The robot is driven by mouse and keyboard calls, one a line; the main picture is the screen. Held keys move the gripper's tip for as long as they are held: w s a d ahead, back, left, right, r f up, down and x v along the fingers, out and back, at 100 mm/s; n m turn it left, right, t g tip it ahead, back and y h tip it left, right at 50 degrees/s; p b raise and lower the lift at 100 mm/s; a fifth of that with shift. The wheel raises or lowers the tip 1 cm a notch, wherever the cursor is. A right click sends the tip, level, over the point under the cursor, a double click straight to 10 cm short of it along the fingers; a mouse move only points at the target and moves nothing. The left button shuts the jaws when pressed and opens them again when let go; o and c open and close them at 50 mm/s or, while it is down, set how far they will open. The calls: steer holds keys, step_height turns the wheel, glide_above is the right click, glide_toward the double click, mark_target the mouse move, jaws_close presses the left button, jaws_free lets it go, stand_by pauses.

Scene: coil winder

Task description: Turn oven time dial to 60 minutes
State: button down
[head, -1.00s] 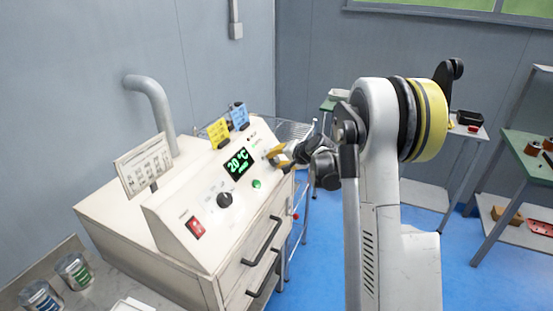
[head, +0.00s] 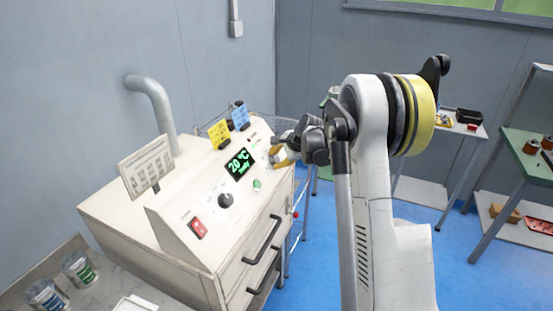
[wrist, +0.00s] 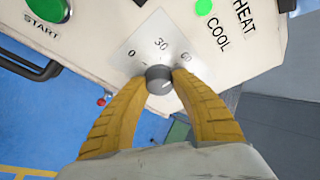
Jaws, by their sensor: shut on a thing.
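The time dial (wrist: 159,78) is a dark grey round knob on a white plate marked 0, 30 and 60 in the wrist view. My gripper (wrist: 158,80) has its two yellow fingers closed on either side of the knob. A pale mark shows near the knob's lower right edge, but its exact setting is hard to read. In the head view my gripper (head: 277,157) is at the right end of the oven's sloped panel and hides the dial. The oven (head: 175,205) is a cream box with a green display (head: 239,162) reading 20 °C.
Another black knob (head: 225,200), a red switch (head: 198,228) and the START button (wrist: 47,8) are on the same panel. A green lamp (wrist: 204,7) is near the HEAT and COOL labels. Drawer handles (head: 262,240) stick out in front. Blue floor lies open at right.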

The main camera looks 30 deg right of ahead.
stand_by(0.3)
steer(key=c, duration=1.3)
jaws_free()
steer(key=shift+w, duration=0.1)
steer(key=v, duration=1.2)
